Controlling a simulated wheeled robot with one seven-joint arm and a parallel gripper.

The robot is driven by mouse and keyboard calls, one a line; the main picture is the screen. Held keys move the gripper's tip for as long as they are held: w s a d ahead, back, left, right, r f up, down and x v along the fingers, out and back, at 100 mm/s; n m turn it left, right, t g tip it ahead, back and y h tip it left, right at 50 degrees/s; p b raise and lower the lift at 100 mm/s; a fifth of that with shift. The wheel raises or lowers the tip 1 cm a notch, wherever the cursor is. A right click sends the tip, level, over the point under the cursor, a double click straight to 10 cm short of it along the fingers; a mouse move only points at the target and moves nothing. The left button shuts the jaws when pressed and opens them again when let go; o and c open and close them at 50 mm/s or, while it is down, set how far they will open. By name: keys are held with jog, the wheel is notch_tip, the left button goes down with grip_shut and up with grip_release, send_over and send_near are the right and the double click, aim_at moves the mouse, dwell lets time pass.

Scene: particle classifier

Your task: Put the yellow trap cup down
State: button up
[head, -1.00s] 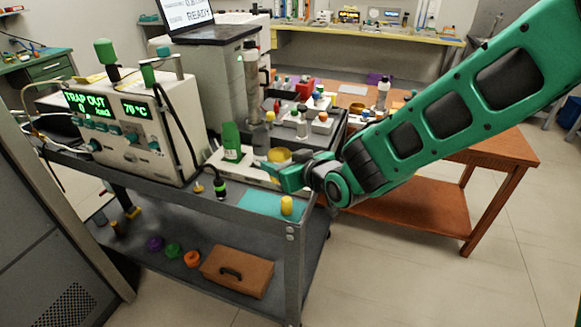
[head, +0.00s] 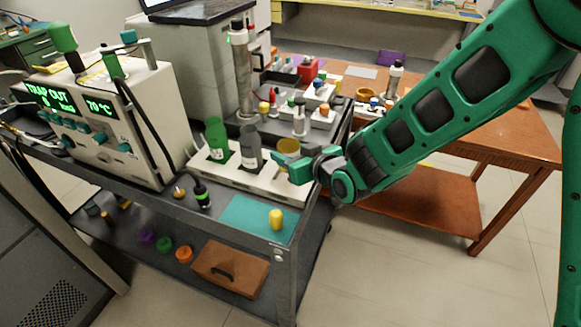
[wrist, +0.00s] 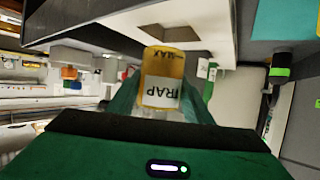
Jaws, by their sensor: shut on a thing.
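The yellow trap cup (head: 288,147) is a clear amber cup at the right part of the white rack (head: 290,193). In the wrist view, the cup (wrist: 162,65) has a white label reading TRAP and a MAX mark. My gripper (head: 294,163) is shut on the cup, with a green finger on each side in the wrist view. A square opening in the rack (wrist: 108,15) shows just behind the cup's top there. I cannot tell whether the cup touches the rack. The fingers hide part of the cup in the head view.
A green bottle (head: 217,140) and a dark grey bottle (head: 250,148) stand in the rack, left of the cup. A teal mat (head: 245,214) with a yellow cylinder (head: 276,217) lies in front. A black-and-green connector (head: 201,193) stands nearby. Vials and caps crowd the area behind.

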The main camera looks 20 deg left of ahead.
notch_tip(320, 180, down, 5)
jog(key=shift+s+a+r, duration=0.1)
jog(key=shift+a, duration=0.05)
dwell(0.4)
jog(key=o, duration=1.1)
